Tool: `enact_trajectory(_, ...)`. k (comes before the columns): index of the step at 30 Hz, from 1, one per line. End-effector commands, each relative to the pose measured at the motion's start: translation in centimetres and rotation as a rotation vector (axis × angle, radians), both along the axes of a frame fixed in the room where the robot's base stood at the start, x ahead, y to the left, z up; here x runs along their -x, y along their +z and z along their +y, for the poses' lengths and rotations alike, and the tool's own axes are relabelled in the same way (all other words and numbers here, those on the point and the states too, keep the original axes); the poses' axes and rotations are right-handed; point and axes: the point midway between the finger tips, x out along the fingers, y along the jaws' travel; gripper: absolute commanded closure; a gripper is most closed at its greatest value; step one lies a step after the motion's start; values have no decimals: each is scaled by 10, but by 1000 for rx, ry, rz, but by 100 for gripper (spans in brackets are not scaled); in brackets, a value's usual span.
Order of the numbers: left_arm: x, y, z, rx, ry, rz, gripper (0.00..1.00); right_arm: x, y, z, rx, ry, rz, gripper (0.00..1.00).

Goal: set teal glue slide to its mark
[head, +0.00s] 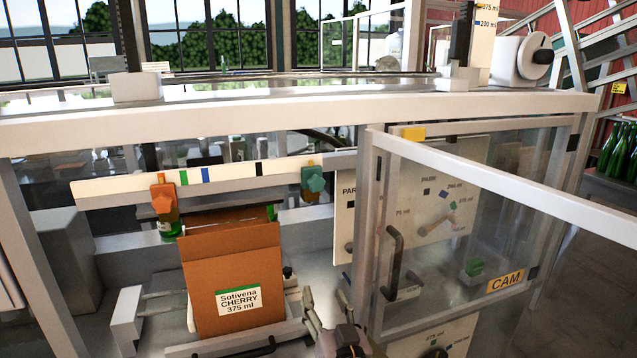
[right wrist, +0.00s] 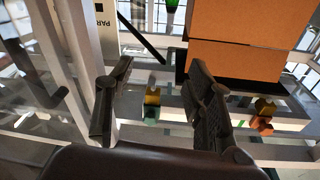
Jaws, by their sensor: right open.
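The teal glue slide (head: 314,180) sits on the right part of a long pale rail (head: 105,187) above the orange box. A green, teal-looking block (right wrist: 152,114) in the right wrist view appears to be the same slide, between and beyond my fingers. The rail carries green (head: 183,177), blue (head: 207,174) and black (head: 259,169) marks, all left of the teal slide. My right gripper (head: 326,300) is low in the head view, below the teal slide and right of the box. Its fingers (right wrist: 157,95) are apart with nothing between them. My left gripper is not in view.
An orange glue slide (head: 163,196) sits at the rail's left. An orange Sotivena Cherry 375 ml box (head: 232,265) stands below. A clear door with a dark handle (head: 393,262) stands close to my right gripper. A PARK-labelled panel (head: 345,220) is behind it.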

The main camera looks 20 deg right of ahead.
Motion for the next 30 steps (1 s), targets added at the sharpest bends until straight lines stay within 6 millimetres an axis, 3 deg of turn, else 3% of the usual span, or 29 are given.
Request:
enact_trajectory(1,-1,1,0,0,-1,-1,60,9,43,-1,-33,-2,-85,51)
enact_trajectory(3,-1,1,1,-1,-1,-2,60,22,85,-3,-77,-7,-175,51)
enact_trajectory(7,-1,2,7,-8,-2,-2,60,41,131,-6,-127,-8,-275,51)
enact_trajectory(10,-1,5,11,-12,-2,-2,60,42,144,-7,-140,-8,-300,51)
enact_trajectory(14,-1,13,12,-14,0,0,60,27,153,-9,-140,-9,-303,51)
enact_trajectory(30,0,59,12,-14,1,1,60,-80,195,-19,-138,-9,-300,51)
